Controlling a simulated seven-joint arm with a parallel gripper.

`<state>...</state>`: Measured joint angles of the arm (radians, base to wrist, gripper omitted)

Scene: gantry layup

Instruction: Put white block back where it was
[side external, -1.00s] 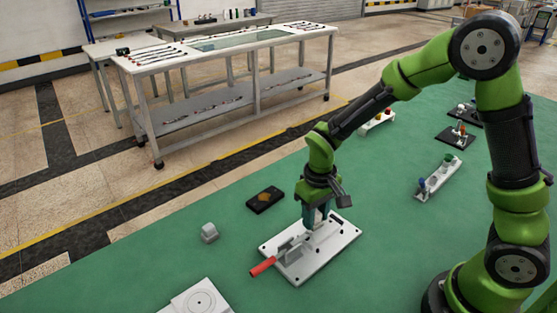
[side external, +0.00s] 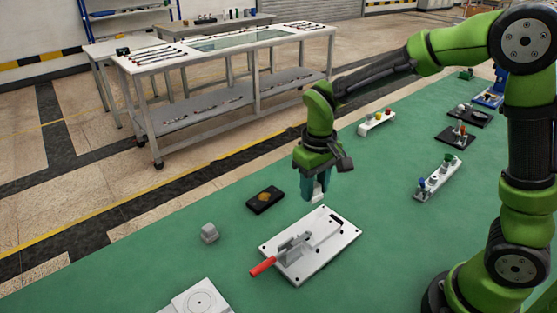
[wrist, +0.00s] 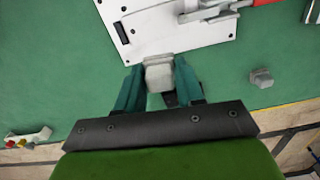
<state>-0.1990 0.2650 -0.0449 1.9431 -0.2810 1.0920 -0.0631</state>
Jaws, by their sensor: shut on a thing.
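My gripper (side external: 316,194) is shut on a white block (wrist: 159,75), holding it between its two teal fingers. In the side view the block's lower end (side external: 318,198) shows below the fingertips, above the far edge of a white fixture plate (side external: 315,262). The plate lies on the green mat and carries a metal toggle clamp with a red handle (side external: 263,266). The plate also shows at the top of the wrist view (wrist: 150,38), just beyond the block.
A black tray with an orange-brown patch (side external: 264,200) lies left of my gripper. A grey block (side external: 209,233) stands farther left. A white plate with a circle (side external: 200,300) is at the front. White racks (side external: 437,178) with coloured parts stand to the right. Green mat (side external: 375,215) is bare between.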

